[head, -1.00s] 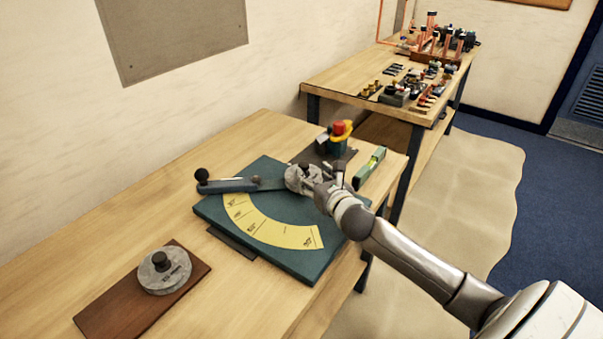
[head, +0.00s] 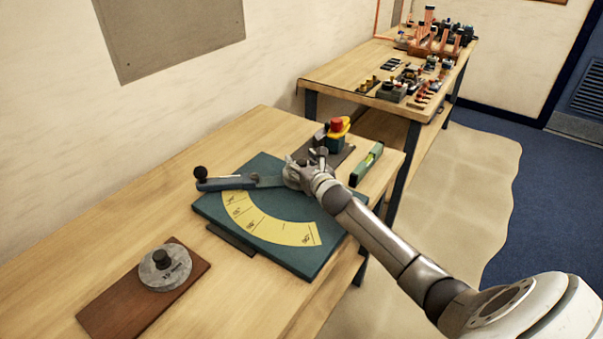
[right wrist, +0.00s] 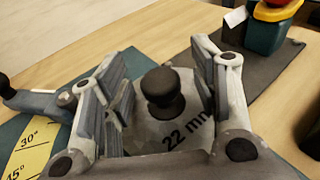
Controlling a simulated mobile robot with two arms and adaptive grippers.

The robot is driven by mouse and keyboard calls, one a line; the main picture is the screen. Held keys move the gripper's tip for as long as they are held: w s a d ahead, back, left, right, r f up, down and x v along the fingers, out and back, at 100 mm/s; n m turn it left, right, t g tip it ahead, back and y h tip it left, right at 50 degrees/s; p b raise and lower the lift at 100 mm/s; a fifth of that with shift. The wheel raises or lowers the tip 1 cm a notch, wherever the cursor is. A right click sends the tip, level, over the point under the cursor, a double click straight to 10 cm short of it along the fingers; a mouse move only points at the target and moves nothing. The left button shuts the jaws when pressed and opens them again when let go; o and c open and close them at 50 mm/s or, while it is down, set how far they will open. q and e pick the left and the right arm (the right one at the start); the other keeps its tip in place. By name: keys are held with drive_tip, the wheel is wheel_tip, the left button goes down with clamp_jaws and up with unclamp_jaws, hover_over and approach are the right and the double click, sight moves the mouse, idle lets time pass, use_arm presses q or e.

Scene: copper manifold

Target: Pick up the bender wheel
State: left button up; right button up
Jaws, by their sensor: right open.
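A grey bender wheel with a black knob, marked 22 mm, sits on the green bender plate (head: 275,265). In the right wrist view the wheel (right wrist: 150,132) lies below my right gripper (right wrist: 160,88). Its knob stands upright between the two spread fingers, with gaps on both sides. In the head view my right gripper (head: 312,170) is over the plate's far corner and hides most of this wheel. A second grey wheel (head: 165,268) with a black knob lies on a brown wooden board (head: 115,312) at the lower left. My left gripper is out of view.
A blue-grey lever (head: 228,183) with a black ball end reaches left from the wheel. A green level (head: 367,163) and a red-and-yellow item (head: 338,130) stand close beyond my right gripper. Another table (head: 335,88) behind holds copper parts.

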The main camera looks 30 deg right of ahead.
drive_tip(key=shift+w, duration=0.15)
drive_tip(key=shift+c, duration=0.2)
clamp_jaws()
drive_tip(key=shift+r, duration=0.1)
